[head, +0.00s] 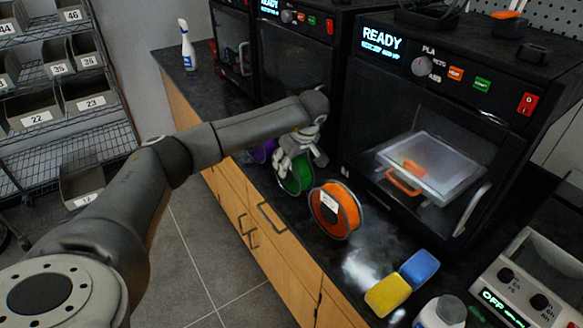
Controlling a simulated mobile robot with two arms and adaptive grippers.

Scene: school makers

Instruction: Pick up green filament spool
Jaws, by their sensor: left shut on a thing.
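The green filament spool (297,175) stands upright on the dark counter, between the orange spool (337,210) and a purple spool (263,151). My left arm reaches over the counter from the left. My left gripper (296,160) points down at the top of the green spool and is shut on its upper rim. The fingers and wrist hide the upper part of the spool. The spool appears to be still at counter height; whether it touches the counter is hard to tell. My right gripper is not in view.
A 3D printer (440,120) with a READY display stands behind the spools, with more printers to its left. A yellow block (387,296) and a blue block (419,268) lie at the front right. A spray bottle (187,48) stands at the far end. Shelves with bins are at left.

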